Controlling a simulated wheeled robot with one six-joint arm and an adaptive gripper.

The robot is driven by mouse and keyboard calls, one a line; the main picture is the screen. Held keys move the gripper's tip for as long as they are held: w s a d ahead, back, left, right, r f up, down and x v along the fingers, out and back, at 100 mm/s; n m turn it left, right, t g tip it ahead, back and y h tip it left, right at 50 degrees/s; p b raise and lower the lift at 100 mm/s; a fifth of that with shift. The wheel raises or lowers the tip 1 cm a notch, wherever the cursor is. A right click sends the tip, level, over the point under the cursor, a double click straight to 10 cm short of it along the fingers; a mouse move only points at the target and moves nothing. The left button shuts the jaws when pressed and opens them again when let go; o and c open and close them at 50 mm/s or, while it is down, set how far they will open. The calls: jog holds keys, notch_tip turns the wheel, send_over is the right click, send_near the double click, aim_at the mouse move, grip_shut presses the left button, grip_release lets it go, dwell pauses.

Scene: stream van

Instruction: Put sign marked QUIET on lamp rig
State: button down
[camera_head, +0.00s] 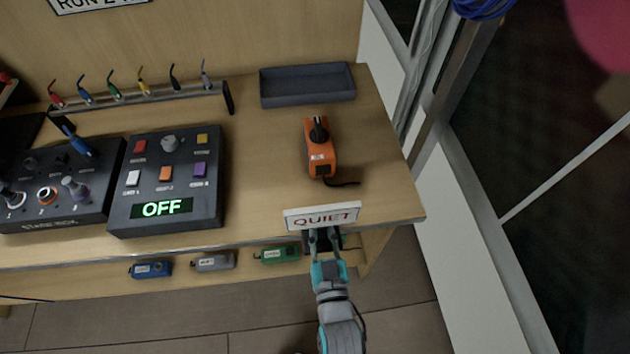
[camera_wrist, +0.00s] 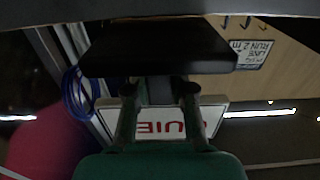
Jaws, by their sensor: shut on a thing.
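I cannot make out a lamp rig for certain in either view.
The desk (camera_head: 265,190) holds an orange device (camera_head: 320,158), a dark tray (camera_head: 308,91), a button box reading OFF (camera_head: 165,180) and a knob box (camera_head: 60,190). Several small boxes, one green (camera_head: 277,255), line the front below. A dark post (camera_head: 455,85) stands right.

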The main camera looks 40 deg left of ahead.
jog(key=x, duration=1.2)
jog(key=shift+d+f, duration=0.1)
jog(key=shift+f, duration=0.1)
jog(key=c, duration=1)
grip_release()
jog(key=v, duration=1.2)
